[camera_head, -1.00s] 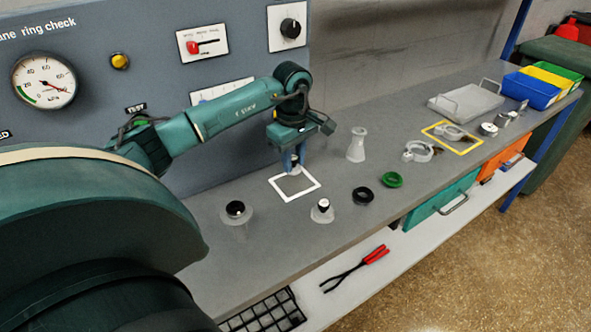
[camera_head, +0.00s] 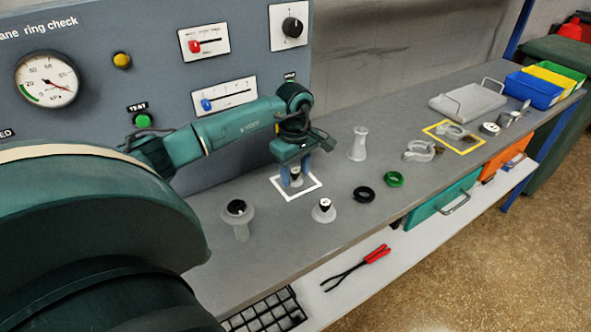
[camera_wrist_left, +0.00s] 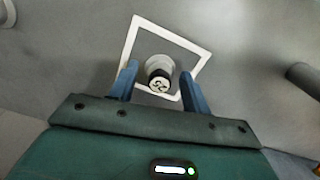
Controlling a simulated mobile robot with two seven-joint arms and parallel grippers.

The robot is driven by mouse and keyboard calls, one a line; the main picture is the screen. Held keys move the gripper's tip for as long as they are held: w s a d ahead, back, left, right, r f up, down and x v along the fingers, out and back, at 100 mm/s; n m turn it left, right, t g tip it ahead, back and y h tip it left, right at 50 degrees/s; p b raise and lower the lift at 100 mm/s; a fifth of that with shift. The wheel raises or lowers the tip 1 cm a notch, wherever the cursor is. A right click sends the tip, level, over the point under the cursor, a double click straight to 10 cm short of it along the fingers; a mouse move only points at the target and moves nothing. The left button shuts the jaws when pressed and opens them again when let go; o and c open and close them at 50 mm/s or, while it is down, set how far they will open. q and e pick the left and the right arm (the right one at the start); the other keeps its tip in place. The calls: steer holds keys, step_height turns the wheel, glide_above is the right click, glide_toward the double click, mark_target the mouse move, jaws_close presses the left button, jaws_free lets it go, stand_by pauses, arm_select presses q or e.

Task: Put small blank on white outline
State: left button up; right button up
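The white outline (camera_head: 283,196) is a square frame on the grey bench, below the panel. The small blank (camera_head: 296,177) stands upright inside it; it has a light grey body and a dark top with a pale, marked end. In the left wrist view, the blank (camera_wrist_left: 158,68) stands within the white outline (camera_wrist_left: 203,62). My left gripper (camera_head: 296,180) is low over the outline, with one blue finger on each side of the blank. In the wrist view, gaps show between the blank and both fingers, so the gripper (camera_wrist_left: 159,82) is open. My right gripper is out of view.
A black ring (camera_head: 364,194), a green ring (camera_head: 394,179) and a pale waisted post (camera_head: 358,145) are to the right. The panel (camera_head: 170,60) rises behind the outline.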

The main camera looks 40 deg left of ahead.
mark_target(295, 171)
arm_select(q)
steer(key=shift+r, duration=0.1)
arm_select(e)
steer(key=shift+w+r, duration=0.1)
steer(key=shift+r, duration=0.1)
arm_select(q)
steer(key=shift+r, duration=0.25)
step_height(295, 171, up, 12)
steer(key=shift+f+b, duration=0.15)
steer(key=shift+b, duration=0.3)
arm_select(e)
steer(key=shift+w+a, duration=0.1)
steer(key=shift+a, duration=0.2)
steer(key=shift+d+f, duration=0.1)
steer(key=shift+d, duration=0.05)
